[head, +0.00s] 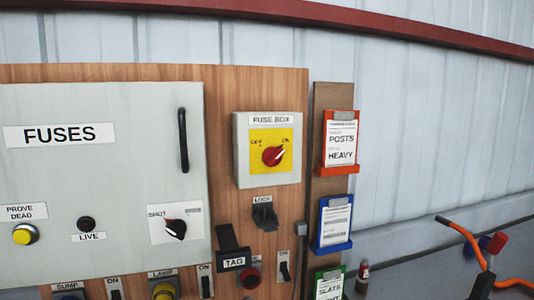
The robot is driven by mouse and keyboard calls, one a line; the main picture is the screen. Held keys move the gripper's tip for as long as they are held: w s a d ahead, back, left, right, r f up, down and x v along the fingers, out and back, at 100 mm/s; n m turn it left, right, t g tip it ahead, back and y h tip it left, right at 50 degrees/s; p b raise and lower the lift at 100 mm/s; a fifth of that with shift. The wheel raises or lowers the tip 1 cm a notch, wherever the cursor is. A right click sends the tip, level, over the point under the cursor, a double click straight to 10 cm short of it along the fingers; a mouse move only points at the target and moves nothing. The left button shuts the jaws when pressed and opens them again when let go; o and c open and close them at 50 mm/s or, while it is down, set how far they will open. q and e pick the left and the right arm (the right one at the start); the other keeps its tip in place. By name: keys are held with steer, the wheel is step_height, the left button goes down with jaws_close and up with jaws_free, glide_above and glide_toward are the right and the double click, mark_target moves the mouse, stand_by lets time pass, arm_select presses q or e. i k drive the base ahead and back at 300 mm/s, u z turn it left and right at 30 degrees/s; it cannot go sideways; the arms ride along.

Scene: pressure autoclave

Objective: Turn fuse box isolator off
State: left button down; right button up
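The fuse box isolator is a light grey box (242,172) labelled FUSE BOX, on the wooden board in the head view. Its face has a yellow plate (258,137) with OFF at the upper left and ON at the upper right. The red rotary knob (271,157) sits on this plate, and its white pointer aims up and right, toward ON. Nothing touches the knob. Neither of my grippers is in view.
A grey FUSES cabinet (95,185) with a black handle (183,140) stands left of the isolator. A black LOCK fitting (264,215) and TAG holder (229,243) are below. Orange (341,142) and blue (334,222) card holders hang to the right. Space before the isolator looks clear.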

mark_target(272, 156)
steer(key=z, duration=2.65)
steer(key=i, duration=1.3)
steer(key=u, duration=2.8)
